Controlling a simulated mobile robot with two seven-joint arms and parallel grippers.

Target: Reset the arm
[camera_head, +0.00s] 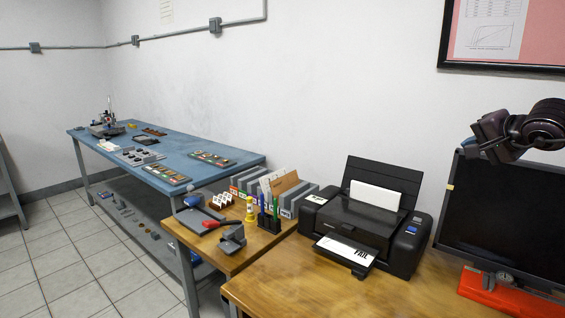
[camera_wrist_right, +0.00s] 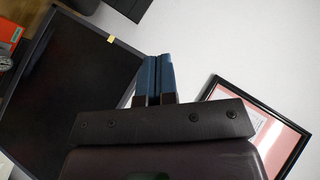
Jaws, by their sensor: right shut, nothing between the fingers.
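My right arm comes in from the right in the head view, in front of the wall and over the top of the monitor. My right gripper (camera_head: 468,147) is at its left end, raised clear of the desk. In the right wrist view the two blue fingers of my right gripper (camera_wrist_right: 154,76) are shut together with nothing between them. The wall lies beyond the fingers. My left gripper is in neither view.
A black monitor (camera_head: 500,215) stands below my right arm, above a red object (camera_head: 510,296). A printer (camera_head: 368,220) with a sheet marked FAIL stands on the wooden desk (camera_head: 400,300). A framed board (camera_head: 535,68) hangs behind. A blue bench (camera_head: 190,150) stands at left.

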